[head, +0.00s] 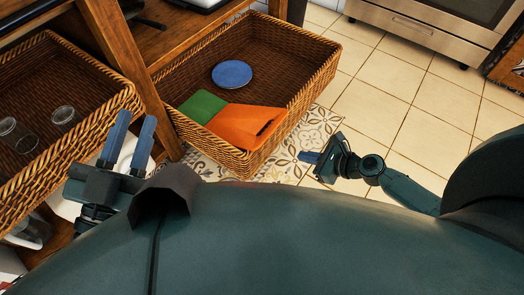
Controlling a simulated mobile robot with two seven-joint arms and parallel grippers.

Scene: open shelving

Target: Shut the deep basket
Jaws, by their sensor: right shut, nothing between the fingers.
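A deep wicker basket (297,110) is slid out of the wooden shelving over the floor. It holds a blue plate (232,74), a green cloth (203,106) and an orange cloth (246,125). My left gripper (131,138) is open and empty, its two blue fingers pointing up beside the left basket, left of the deep basket. My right gripper (311,157) is shut and empty. In the picture it is just below and right of the deep basket's near right corner, with a gap between them.
Another wicker basket (105,78) with glasses (66,118) is at the left, past a wooden post (135,75). An oven (425,25) stands at the back right. Tiled floor (400,105) is clear right of the deep basket; a patterned mat (318,130) lies near it.

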